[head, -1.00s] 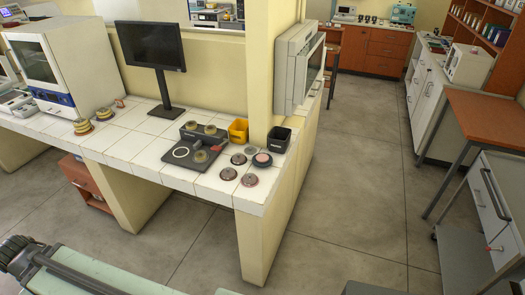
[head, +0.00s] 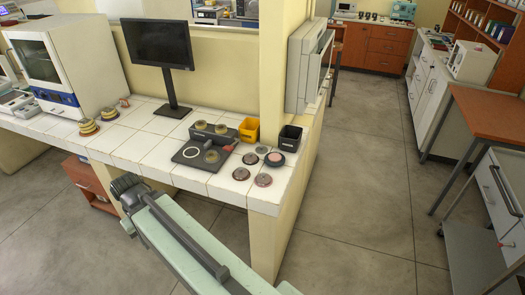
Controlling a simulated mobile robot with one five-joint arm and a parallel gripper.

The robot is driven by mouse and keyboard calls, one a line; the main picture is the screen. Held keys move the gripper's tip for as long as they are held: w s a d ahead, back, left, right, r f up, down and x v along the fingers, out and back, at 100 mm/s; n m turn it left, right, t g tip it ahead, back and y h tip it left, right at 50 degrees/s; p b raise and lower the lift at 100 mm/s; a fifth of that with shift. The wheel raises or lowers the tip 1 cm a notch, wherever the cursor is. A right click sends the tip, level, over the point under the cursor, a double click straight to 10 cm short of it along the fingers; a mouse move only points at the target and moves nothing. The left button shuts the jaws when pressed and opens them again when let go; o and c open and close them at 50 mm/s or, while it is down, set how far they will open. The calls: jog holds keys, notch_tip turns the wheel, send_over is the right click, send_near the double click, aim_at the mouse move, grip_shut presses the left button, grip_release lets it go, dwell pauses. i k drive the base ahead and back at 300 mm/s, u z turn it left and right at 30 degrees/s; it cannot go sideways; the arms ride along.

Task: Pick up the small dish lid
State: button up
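Several small round dishes or lids lie near the right end of the white tiled bench (head: 140,147). A dark disc with a pinkish top (head: 275,159) lies at the right, beside a grey disc (head: 250,158). A smaller grey disc (head: 262,149) lies behind them. Two reddish-brown discs (head: 241,174) (head: 263,180) lie nearer the front edge. I cannot tell which is the small dish lid. My pale green arm link and dark joint rise at the lower middle, in front of the bench and apart from the discs. My gripper itself does not show.
A yellow bin (head: 249,130) and a black bin (head: 290,138) stand behind. A monitor (head: 160,45) and white incubator (head: 72,60) are further left. Floor at right is open.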

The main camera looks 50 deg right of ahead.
aim_at(261, 149)
jog(key=i, duration=1)
